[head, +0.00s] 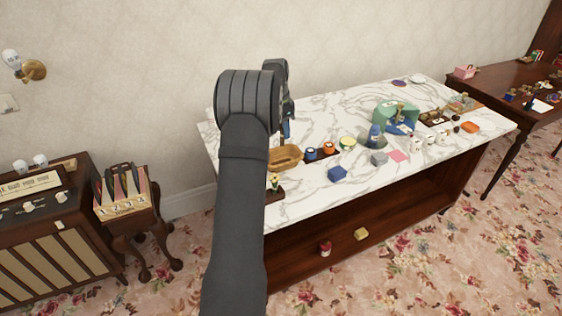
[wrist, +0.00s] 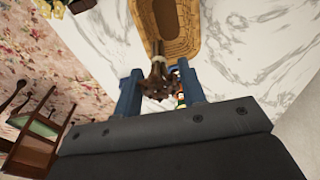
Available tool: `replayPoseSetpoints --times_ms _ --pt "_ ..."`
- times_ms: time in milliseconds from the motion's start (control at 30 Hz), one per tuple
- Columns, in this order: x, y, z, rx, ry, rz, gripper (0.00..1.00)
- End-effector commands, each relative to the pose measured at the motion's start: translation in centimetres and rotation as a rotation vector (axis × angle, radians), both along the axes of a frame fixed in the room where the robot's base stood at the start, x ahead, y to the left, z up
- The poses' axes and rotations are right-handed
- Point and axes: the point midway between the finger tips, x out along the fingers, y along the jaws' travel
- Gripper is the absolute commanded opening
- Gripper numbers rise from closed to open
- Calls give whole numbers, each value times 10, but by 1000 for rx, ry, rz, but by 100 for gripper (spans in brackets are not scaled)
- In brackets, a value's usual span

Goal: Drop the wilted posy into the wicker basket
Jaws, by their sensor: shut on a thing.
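The wicker basket (head: 285,158) is an oval tan basket at the left part of the marble-topped table, beside my arm. In the wrist view the basket (wrist: 194,42) fills the top middle. My gripper (wrist: 158,82) has its blue fingers shut on the wilted posy (wrist: 156,84), a dark brown bunch with a pale band around its stems. The stems point toward the basket and overlap its near end in this view; I cannot tell the height between them. In the head view my gripper (head: 288,127) is partly hidden by my arm, and the posy cannot be made out.
On the marble tabletop (head: 308,198), a blue box (head: 338,174), a grey block (head: 379,159) and several small jars stand right of the basket. A small flower piece (head: 274,183) is at the front left. A small orange and green object (wrist: 181,98) shows near the right finger.

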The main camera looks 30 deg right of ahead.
Motion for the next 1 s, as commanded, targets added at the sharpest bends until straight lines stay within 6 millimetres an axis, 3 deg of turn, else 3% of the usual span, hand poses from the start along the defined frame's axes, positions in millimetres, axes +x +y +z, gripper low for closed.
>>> replayPoseSetpoints --times_ms 100,300,800,1000 --pt "11 -15 -9 0 0 -1 16" --pt "19 -24 -17 1 1 0 16" --pt "19 -25 -66 1 1 1 16" --pt "19 -25 -75 0 0 1 16"
